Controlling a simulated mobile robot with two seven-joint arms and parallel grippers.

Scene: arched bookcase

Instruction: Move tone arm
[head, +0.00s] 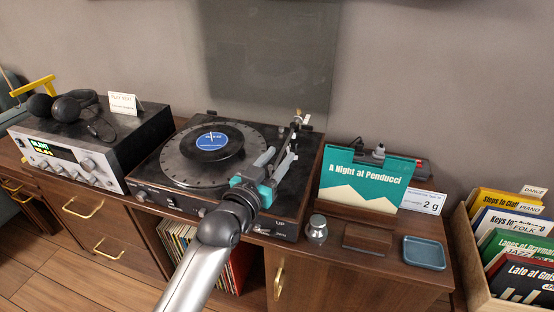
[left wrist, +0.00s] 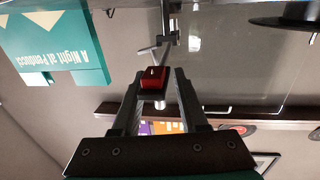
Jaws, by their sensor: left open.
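The turntable (head: 180,205) stands on the cabinet with a black record (head: 228,150) on its platter. The tone arm (head: 296,125) is at the platter's right side, with its upper part showing; its lower part is partly hidden by my left gripper (head: 281,155). That gripper is open over the turntable's right side. In the left wrist view, which is upside down, a small red block (left wrist: 153,77) below a thin rod shows between the open fingers (left wrist: 160,80). I cannot tell whether the fingers touch it. My right gripper is not in view.
A silver receiver (head: 75,160) with headphones (head: 75,105) stands left. To the right are a teal album sleeve (head: 365,180) on a stand, a small metal pot (head: 317,228), a blue tray (head: 424,253) and a record crate (head: 470,265). A wall is behind.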

